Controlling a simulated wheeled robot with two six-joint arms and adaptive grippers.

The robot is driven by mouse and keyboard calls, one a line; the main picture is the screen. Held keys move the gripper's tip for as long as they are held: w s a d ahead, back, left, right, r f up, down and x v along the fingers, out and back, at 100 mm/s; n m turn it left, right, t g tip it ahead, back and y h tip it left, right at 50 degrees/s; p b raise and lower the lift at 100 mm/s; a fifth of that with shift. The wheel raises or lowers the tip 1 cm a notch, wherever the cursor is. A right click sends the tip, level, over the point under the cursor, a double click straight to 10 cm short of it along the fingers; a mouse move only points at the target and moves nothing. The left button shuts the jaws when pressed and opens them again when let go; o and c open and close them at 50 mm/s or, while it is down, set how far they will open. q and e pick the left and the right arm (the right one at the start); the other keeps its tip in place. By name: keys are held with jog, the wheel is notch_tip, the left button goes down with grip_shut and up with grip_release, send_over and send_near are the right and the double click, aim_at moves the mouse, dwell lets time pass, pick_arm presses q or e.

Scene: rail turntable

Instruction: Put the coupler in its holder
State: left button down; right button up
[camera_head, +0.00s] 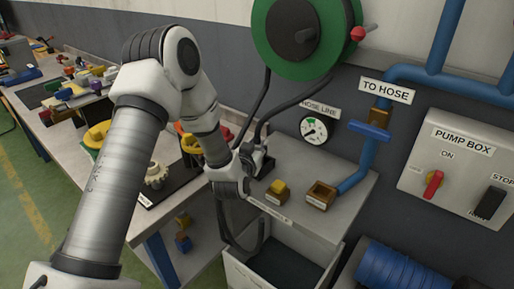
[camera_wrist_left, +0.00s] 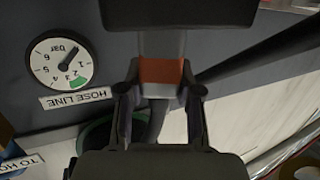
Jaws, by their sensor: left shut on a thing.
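My left gripper (camera_head: 249,158) is above the back left of the grey bench, below the hose reel. In the left wrist view its two fingers (camera_wrist_left: 160,92) are shut on a grey piece with an orange band, which appears to be the coupler (camera_wrist_left: 160,72). A dark block (camera_wrist_left: 180,12) lies beyond the piece in that view; whether they touch is unclear. A dark block (camera_head: 264,166) also shows beside the gripper in the head view; I cannot tell whether it is the holder. The gripper largely hides the coupler in the head view. My right gripper is not in view.
Black hose hangs from the green reel (camera_head: 270,40). A gauge (camera_head: 313,129) is behind. A bin (camera_head: 240,272) is below.

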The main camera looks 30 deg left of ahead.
pick_arm(q)
jog(key=shift+f, duration=0.1)
jog(key=c, duration=0.8)
grip_release()
jog(key=b+v, duration=0.1)
jog(key=v, duration=1.1)
jog(key=shift+s, duration=0.1)
